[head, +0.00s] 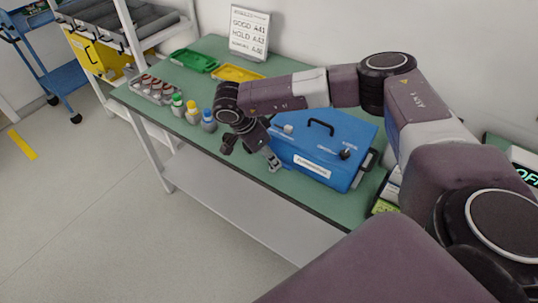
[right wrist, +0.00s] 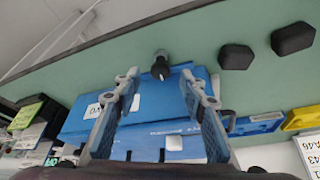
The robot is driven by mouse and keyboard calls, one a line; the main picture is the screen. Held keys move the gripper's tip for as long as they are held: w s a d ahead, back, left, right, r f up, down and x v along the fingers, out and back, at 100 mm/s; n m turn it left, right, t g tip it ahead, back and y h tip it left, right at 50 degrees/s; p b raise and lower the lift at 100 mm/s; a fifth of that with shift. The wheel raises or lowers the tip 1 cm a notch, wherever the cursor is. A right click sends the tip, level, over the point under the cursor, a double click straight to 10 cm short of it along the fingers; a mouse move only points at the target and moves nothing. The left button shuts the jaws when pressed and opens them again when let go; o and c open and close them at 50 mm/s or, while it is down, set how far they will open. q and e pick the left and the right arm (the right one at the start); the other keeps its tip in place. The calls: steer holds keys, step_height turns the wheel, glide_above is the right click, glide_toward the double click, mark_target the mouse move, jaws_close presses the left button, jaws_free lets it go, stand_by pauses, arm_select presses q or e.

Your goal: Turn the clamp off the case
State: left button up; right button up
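The blue case (head: 322,147) stands on the green bench in the head view, with a black handle on top and a dark knob (head: 347,154) toward its right end. My right gripper (head: 249,156) is at the case's left end, pointing down. In the right wrist view my right gripper (right wrist: 163,82) is open, with one finger on each side of a small black knob-like part (right wrist: 160,68) with a pale line on it. This may be the clamp; I cannot tell whether the fingers touch it. The blue case (right wrist: 170,143) also shows below it. My left gripper is not in view.
Capped bottles (head: 193,112) and a rack of small vials (head: 155,88) stand left of my gripper. A green tray (head: 195,61), a yellow tray (head: 238,74) and a sign (head: 249,34) are behind. Two dark blocks (right wrist: 235,57) (right wrist: 292,38) show in the wrist view.

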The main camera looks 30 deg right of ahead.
steer(key=shift+x, duration=0.95)
steer(key=shift+c, duration=0.7)
jaws_close()
